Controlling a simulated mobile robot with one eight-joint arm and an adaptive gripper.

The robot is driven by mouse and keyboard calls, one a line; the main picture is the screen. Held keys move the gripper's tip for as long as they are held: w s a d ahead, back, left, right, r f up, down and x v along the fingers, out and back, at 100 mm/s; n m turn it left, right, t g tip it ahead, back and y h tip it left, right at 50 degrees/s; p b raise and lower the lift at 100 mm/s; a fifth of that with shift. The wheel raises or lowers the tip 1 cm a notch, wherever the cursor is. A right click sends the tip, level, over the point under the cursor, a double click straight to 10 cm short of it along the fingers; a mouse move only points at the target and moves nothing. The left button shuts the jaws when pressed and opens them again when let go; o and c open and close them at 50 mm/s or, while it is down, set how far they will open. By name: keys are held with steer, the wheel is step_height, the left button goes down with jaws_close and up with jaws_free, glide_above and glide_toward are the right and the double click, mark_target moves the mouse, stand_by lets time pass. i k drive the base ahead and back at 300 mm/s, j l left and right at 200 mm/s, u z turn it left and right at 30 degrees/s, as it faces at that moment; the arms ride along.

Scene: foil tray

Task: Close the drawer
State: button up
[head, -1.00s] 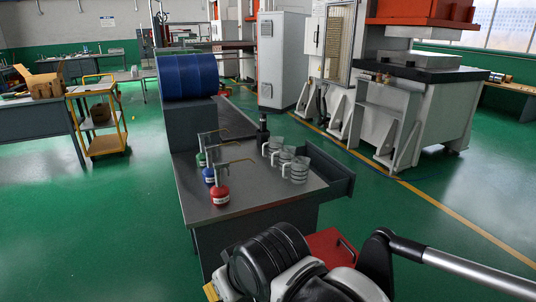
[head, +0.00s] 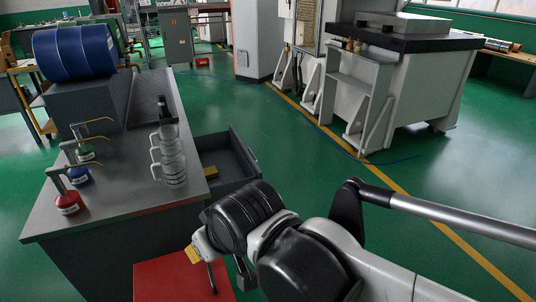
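A grey drawer (head: 247,146) stands pulled out from the right side of the grey workbench (head: 110,212) in the head view. Its inside is partly visible, with a small yellow object (head: 210,172) in it. My gripper (head: 226,276) is at the lower middle, nearer to the camera than the drawer, pointing down above or beside a red surface. Its dark finger parts are partly hidden by the wrist, so I cannot tell how far they are apart. I see nothing held in it.
Several clear mugs (head: 170,158) and a dark bottle (head: 163,108) stand on the bench. Red (head: 68,203), blue and green pump bottles are at its left. A blue drum (head: 75,50) lies behind. The red surface (head: 165,282) is below. Green floor is free right of the drawer.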

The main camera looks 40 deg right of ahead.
mark_target(236, 163)
steer(key=i+l, duration=0.15)
steer(key=l, duration=0.35)
steer(key=i+l+u, duration=0.1)
steer(key=l, duration=0.45)
steer(key=i+l, duration=0.15)
steer(key=l, duration=0.35)
steer(key=i+l+u, duration=0.1)
steer(key=l, duration=0.45)
steer(key=i+l, duration=0.15)
steer(key=l, duration=0.4)
steer(key=i+l+u, duration=0.1)
steer(key=l, duration=0.4)
steer(key=k+l+u, duration=0.2)
steer(key=k+l, duration=0.25)
